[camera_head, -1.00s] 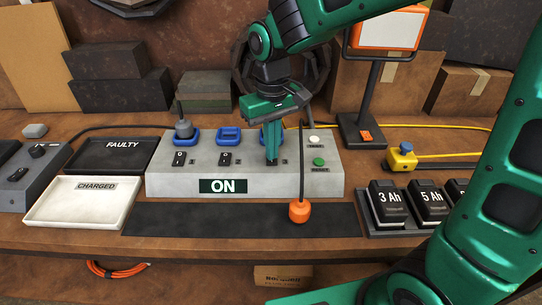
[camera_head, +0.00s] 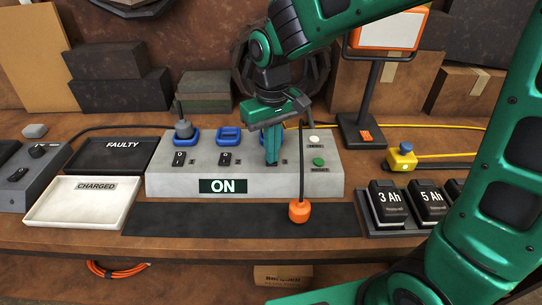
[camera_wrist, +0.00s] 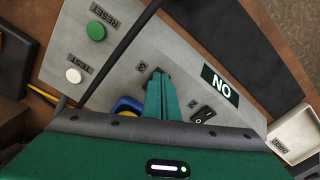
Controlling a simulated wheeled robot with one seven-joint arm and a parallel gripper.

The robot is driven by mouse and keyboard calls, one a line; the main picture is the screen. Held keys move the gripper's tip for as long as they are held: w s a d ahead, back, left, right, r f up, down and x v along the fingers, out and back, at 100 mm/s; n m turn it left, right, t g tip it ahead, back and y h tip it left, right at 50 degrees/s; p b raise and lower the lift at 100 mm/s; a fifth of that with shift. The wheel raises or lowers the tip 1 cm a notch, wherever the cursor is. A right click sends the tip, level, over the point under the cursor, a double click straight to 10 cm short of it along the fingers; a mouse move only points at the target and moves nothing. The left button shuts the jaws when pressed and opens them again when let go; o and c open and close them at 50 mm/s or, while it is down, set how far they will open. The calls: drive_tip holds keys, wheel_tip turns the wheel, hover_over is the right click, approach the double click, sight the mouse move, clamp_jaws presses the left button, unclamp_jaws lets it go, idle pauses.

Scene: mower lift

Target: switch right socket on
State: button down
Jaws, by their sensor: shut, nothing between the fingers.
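The grey socket box (camera_head: 215,182) stands on the bench with an ON plate (camera_head: 223,186) on its front. It has a row of blue sockets; the right socket (camera_head: 263,136) is mostly hidden behind my gripper. My gripper (camera_head: 271,162) is shut and points down at the right socket's rocker switch, which the fingers cover. In the wrist view the fingertips (camera_wrist: 161,75) are over the spot beside the label 3, with a small dark part of the switch (camera_wrist: 157,72) showing at the tips. I cannot tell whether they touch it or which way it is set.
A black cable with an orange end (camera_head: 299,211) hangs in front of the box's right side. Green reset (camera_head: 319,162) and white test buttons (camera_head: 314,139) are right of my gripper. The middle switch (camera_head: 225,159) is close on the left. A battery tray (camera_head: 398,233) stands at right.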

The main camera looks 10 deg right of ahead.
wheel_tip(320, 180, up, 7)
idle(1.0)
idle(0.4)
